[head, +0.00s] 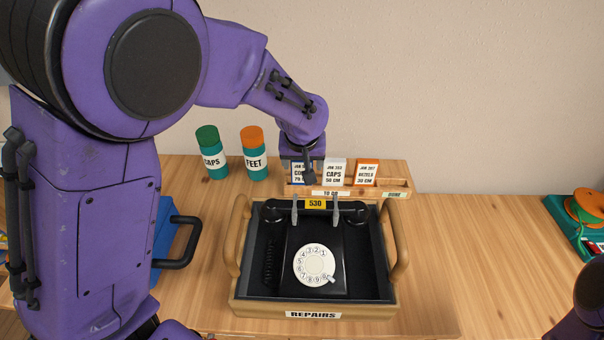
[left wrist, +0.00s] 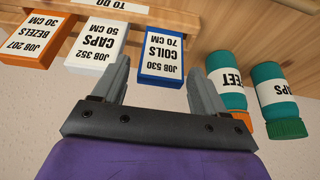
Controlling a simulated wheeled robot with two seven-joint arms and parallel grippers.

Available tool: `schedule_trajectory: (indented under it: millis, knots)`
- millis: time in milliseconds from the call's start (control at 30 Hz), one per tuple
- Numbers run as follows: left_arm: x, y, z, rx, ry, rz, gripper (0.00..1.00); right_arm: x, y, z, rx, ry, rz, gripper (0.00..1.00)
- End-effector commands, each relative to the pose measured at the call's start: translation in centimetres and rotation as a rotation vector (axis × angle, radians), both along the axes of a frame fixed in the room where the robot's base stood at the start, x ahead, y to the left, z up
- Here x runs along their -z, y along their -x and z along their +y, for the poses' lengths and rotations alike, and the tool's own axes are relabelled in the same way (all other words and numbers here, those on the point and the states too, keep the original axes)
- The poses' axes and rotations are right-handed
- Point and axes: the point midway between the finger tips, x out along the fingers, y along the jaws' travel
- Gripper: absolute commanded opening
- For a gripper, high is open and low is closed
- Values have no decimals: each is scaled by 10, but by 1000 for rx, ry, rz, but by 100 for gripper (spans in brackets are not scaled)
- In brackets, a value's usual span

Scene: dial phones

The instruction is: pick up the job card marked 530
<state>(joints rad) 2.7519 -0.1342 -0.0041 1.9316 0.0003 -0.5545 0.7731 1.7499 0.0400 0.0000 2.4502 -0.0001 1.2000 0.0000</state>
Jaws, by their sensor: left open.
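The job card marked 530 (left wrist: 161,55) is blue-edged and white-faced and reads COILS 70 CM. It stands at one end of the row in the wooden card rack (head: 400,183). In the head view the card (head: 297,172) is partly hidden by my left gripper (head: 308,180), which is just above and in front of it. In the left wrist view the fingers of the left gripper (left wrist: 160,88) are open, with the card showing between their tips. Nothing is held, and I cannot tell whether a finger touches the card. My right gripper is out of view.
White CAPS card (head: 334,173) and orange BEZELS card (head: 366,173) stand beside it. CAPS jar (head: 213,155) and FEET jar (head: 255,155) are to the left. A REPAIRS crate (head: 262,310) holds a black dial phone (head: 315,240), with a yellow 530 tag (head: 315,204) at its back.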

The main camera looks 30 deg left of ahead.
Motion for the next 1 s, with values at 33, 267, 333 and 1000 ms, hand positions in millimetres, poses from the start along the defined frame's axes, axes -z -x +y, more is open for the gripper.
schedule_trajectory:
  millis: [33,267,333,1000]
  knots:
    - [5,-2,1,0,1,0,72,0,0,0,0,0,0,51]
    - [34,-20,13,0,1,3,72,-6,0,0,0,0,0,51]
    - [45,-23,15,0,1,2,72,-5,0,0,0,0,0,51]
    - [52,-26,18,-2,0,-1,34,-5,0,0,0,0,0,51]
